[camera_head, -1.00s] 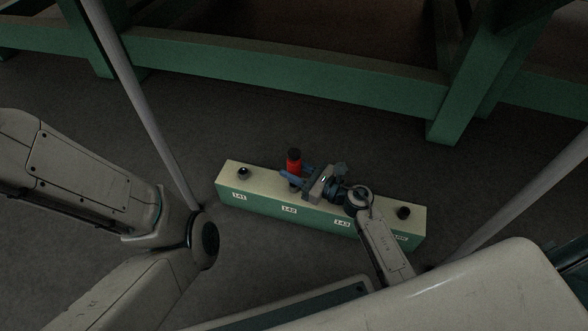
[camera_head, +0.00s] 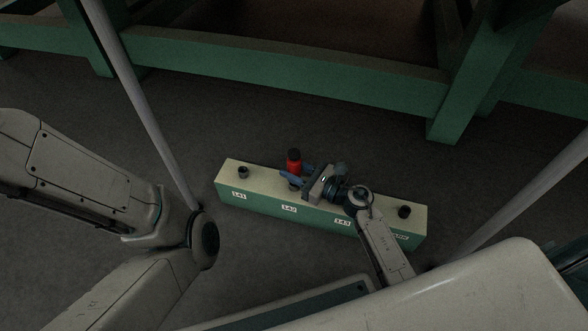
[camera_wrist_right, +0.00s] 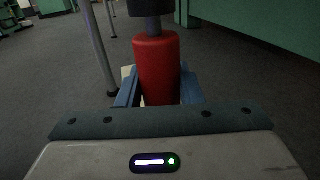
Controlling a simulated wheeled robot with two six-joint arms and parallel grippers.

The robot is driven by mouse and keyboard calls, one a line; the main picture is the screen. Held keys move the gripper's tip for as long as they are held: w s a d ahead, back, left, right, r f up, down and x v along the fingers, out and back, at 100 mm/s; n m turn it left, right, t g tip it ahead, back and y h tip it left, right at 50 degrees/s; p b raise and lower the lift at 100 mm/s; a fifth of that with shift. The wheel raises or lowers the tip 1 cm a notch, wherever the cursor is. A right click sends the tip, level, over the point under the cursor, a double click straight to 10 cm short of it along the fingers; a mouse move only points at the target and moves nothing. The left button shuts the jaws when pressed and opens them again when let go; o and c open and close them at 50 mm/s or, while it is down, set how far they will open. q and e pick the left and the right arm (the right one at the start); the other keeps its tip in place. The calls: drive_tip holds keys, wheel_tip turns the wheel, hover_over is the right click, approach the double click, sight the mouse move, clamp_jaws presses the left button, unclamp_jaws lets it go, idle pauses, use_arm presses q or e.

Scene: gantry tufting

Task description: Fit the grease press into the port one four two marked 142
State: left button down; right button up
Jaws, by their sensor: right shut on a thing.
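The grease press (camera_head: 294,160) is a red cylinder with a black top. It stands roughly upright above the part of the long green block (camera_head: 262,211) marked 142 (camera_head: 289,209). My right gripper (camera_head: 295,178) is shut on the grease press, with blue fingers on both sides of it. In the right wrist view the red body (camera_wrist_right: 157,68) fills the space between the fingers. The press's lower end and port 142 are hidden behind the fingers, so I cannot tell whether it is seated. My left gripper is not in view; only my left arm shows.
The block also carries a dark port (camera_head: 243,172) at label 141 (camera_head: 239,196) and another (camera_head: 404,212) at its right end. Label 143 (camera_head: 342,222) lies under my right wrist. A green beam frame (camera_head: 300,78) stands behind. Grey poles (camera_head: 150,115) rise left and right.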

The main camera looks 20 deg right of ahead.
drive_tip(key=shift+f+b, duration=0.9)
drive_tip(key=shift+f, duration=0.15)
drive_tip(key=o, duration=1.1)
drive_tip(key=shift+o, duration=0.2)
drive_tip(key=shift+s, duration=0.1)
drive_tip(key=p+v, duration=0.2)
drive_tip(key=v, duration=0.8)
drive_tip(key=shift+p, duration=0.4)
drive_tip(key=shift+s+d, duration=0.2)
drive_tip(key=shift+d, duration=0.05)
